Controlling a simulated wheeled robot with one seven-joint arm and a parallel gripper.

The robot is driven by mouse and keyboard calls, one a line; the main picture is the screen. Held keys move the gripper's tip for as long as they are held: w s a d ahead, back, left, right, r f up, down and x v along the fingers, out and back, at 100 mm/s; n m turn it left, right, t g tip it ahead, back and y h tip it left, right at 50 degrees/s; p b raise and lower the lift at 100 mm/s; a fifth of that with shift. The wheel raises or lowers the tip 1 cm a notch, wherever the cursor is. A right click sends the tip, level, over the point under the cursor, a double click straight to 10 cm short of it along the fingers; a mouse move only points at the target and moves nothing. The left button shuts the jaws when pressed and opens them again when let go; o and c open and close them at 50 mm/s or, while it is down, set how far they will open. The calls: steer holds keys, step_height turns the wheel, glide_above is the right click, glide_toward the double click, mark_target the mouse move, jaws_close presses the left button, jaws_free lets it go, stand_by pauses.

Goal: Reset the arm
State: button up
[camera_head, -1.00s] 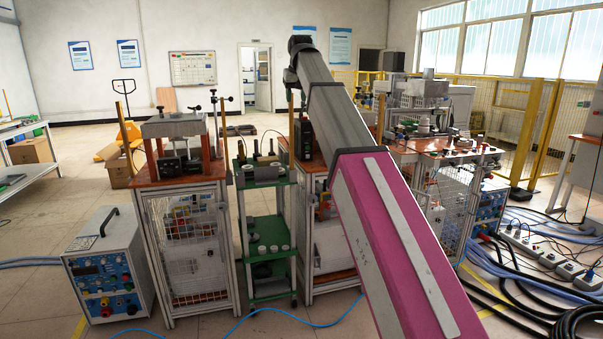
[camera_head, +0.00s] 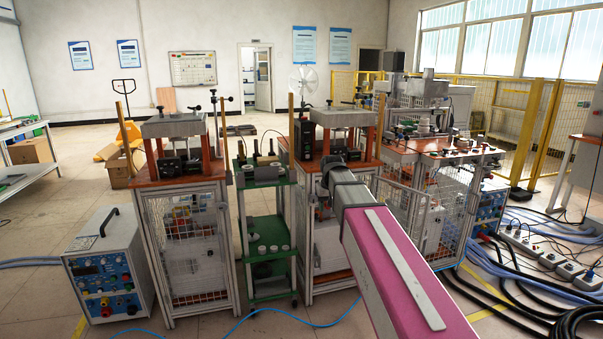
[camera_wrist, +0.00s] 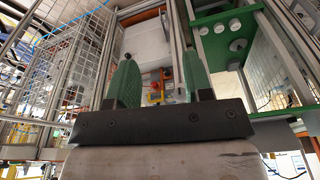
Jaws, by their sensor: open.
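My arm reaches forward from the bottom right of the head view, and its far end is in front of the middle induction heater station (camera_head: 345,118). My gripper is hidden behind the arm there. In the wrist view my gripper (camera_wrist: 160,72) shows two green fingers set wide apart with nothing between them. Beyond the fingers are a station's white box, a red button and a yellow part, all apart from the fingers.
A green shelf cart (camera_head: 262,188) stands left of my arm, with a caged heater station (camera_head: 188,205) and a blue-panelled power unit (camera_head: 106,275) further left. Another station (camera_head: 425,150) stands at right. Cables (camera_head: 535,295) lie on the right floor.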

steer(key=s+d+f+g, duration=0.1)
steer(key=s+d+f, duration=0.3)
steer(key=s+f, duration=0.7)
steer(key=s+d+f+m+g, duration=0.1)
steer(key=s+d+f, duration=0.4)
steer(key=s+f, duration=0.6)
steer(key=shift+f, duration=0.7)
